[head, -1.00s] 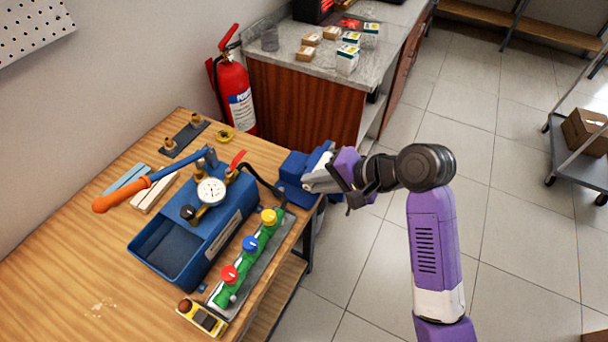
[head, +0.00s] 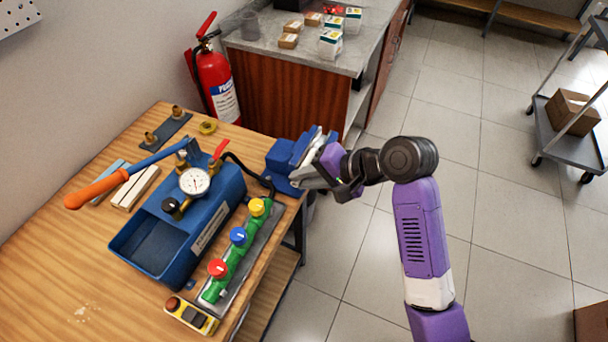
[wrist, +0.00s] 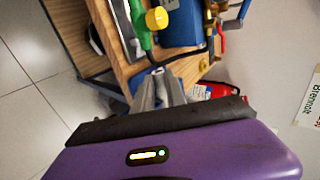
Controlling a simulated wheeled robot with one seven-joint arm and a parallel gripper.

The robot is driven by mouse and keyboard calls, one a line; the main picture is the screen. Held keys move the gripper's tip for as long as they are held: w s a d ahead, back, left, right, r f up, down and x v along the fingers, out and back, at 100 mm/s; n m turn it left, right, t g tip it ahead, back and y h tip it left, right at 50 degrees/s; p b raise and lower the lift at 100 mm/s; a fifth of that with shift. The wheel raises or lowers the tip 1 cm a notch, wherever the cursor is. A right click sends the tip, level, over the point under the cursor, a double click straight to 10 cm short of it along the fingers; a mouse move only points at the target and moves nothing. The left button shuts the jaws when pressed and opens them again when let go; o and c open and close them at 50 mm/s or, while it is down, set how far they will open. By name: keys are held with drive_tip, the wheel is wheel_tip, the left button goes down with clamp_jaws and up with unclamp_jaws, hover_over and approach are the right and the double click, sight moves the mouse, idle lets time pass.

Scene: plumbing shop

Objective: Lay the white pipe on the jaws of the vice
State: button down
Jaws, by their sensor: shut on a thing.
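The blue vice (head: 279,156) is fixed at the right back corner of the wooden workbench. My gripper (head: 300,176) is at the vice, its grey fingers over or beside the jaws; I cannot tell whether they touch. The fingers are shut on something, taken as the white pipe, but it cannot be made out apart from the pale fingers. In the wrist view my gripper (wrist: 158,80) points at the bench corner, with a little of the blue vice around the fingertips. Most of the jaws are hidden behind the gripper.
On the workbench (head: 60,255) stand a blue test pump (head: 205,225) with an orange-handled lever, a green valve manifold (head: 232,262) and white strips (head: 136,186). A red fire extinguisher (head: 215,80) stands behind the vice.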

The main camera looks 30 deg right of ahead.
drive_tip(key=c, duration=1.3)
unclamp_jaws()
drive_tip(key=shift+v, duration=3.9)
